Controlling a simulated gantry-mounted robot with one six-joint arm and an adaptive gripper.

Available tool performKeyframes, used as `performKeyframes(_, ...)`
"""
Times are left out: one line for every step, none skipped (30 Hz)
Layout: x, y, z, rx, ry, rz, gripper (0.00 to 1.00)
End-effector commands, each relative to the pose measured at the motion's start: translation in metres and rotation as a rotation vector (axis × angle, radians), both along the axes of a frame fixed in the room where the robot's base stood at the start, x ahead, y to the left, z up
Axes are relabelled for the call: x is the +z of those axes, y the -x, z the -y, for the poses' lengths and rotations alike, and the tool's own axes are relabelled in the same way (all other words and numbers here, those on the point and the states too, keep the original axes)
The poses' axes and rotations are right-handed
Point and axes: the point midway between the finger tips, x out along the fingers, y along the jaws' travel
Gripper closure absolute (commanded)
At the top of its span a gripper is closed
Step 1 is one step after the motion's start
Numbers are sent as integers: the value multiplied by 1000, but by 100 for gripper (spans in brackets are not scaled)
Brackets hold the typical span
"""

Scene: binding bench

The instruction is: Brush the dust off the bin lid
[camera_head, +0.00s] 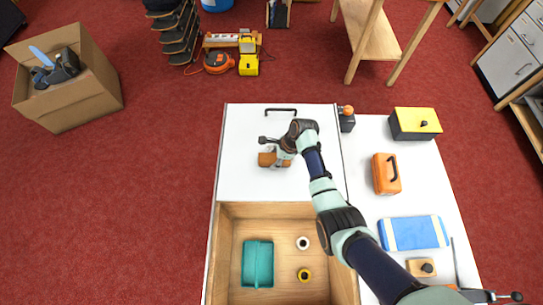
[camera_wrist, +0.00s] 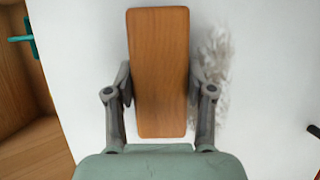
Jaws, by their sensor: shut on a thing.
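The white bin lid (camera_head: 245,180) lies flat at the back left of the bench, with a dark bar handle (camera_head: 281,112) near its far edge. My gripper (camera_head: 278,160) is over the middle of the lid. It is shut on a brown wooden brush (camera_head: 267,159), and the brush also fills the middle of the wrist view (camera_wrist: 158,70) between both fingers. A grey-white patch of dust (camera_wrist: 218,70) lies on the lid just right of the brush in the wrist view. The bristles are hidden under the brush block, so I cannot tell whether they touch the lid.
In front of the lid is an open wooden bin (camera_head: 225,250) holding a teal tray (camera_head: 257,264) and two small rings. To the right stand an orange case (camera_head: 386,174), a yellow-topped box (camera_head: 414,123) and a blue pack (camera_head: 413,232). A dark orange-topped bottle (camera_head: 347,120) stands by the lid's right edge.

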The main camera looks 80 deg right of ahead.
Motion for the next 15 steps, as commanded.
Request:
performKeyframes(1,6,0,-2,-2,-3,74)
performKeyframes(1,9,1,-3,-3,-3,74)
performKeyframes(1,14,2,-3,-4,-4,74)
performKeyframes(0,17,2,-3,-4,-4,74)
performKeyframes(0,20,3,-2,-4,-4,74)
performKeyframes(-1,23,3,-2,-4,-4,74)
performKeyframes(-2,25,4,-2,-4,-4,74)
performKeyframes(-2,26,4,-2,-4,-5,74)
performKeyframes(-3,27,4,-1,-5,-5,74)
performKeyframes(-4,27,4,0,-4,-5,74)
performKeyframes(-4,27,4,0,-4,-5,74)
performKeyframes(-4,28,4,0,-4,-5,74)
performKeyframes(-4,29,4,-1,-5,-6,74)
performKeyframes(-3,30,4,-1,-5,-6,74)
performKeyframes(-3,32,5,-2,-5,-6,74)
